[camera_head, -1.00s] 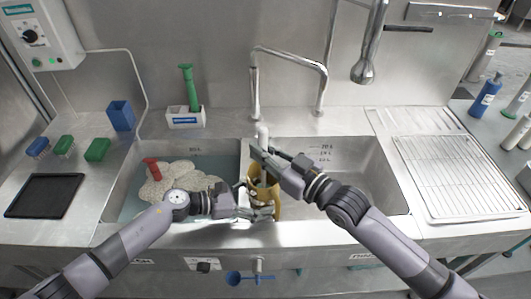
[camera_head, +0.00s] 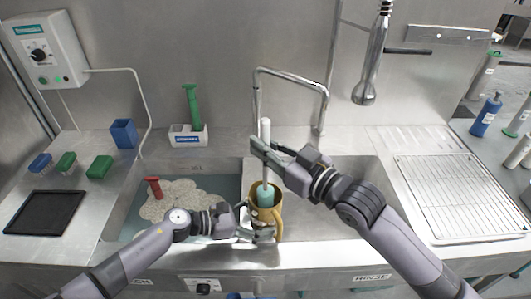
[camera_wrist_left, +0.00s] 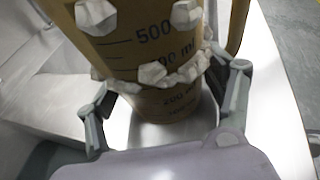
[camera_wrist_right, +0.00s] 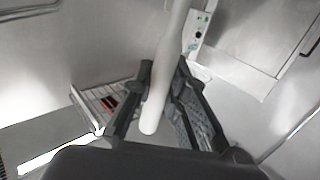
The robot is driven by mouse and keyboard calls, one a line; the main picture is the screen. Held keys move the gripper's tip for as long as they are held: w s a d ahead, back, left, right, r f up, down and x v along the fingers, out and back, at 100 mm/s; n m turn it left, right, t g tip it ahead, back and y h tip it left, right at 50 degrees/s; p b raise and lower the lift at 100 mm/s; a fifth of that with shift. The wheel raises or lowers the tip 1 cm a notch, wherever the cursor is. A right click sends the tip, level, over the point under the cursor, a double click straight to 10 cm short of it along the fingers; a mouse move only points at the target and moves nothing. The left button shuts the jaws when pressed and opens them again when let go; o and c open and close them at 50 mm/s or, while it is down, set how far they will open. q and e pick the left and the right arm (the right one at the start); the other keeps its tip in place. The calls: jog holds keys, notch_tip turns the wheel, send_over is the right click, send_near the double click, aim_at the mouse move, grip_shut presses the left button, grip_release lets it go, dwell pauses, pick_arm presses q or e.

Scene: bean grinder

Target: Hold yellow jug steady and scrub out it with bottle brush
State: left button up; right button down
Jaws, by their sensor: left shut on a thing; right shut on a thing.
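The yellow jug (camera_head: 277,215) is upright at the front of the sink, near the divider between the basins. My left gripper (camera_head: 263,236) is shut around its lower body. The left wrist view shows the jug (camera_wrist_left: 122,48) close up, with volume marks and pale lumps on its wall. The bottle brush has a white handle (camera_head: 265,130) and a teal head (camera_head: 265,196). My right gripper (camera_head: 266,152) is shut on the handle above the jug. The brush stands nearly upright, its head partly in the jug's mouth; its lower end is hidden. The handle (camera_wrist_right: 165,75) also shows in the right wrist view.
The left basin holds water, pale foam (camera_head: 185,200) and a red-handled item (camera_head: 153,187). A tap (camera_head: 290,75) arches behind the jug. A green-handled tool (camera_head: 192,105) stands in a white holder. A wire rack (camera_head: 447,195) lies right of the right basin.

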aim_at(266, 119)
jog(key=shift+r, duration=4)
pick_arm(q)
jog(key=o, duration=0.9)
jog(key=shift+o, duration=0.2)
jog(key=v, duration=1.2)
jog(key=shift+s, duration=0.1)
pick_arm(e)
jog(key=shift+f, duration=0.1)
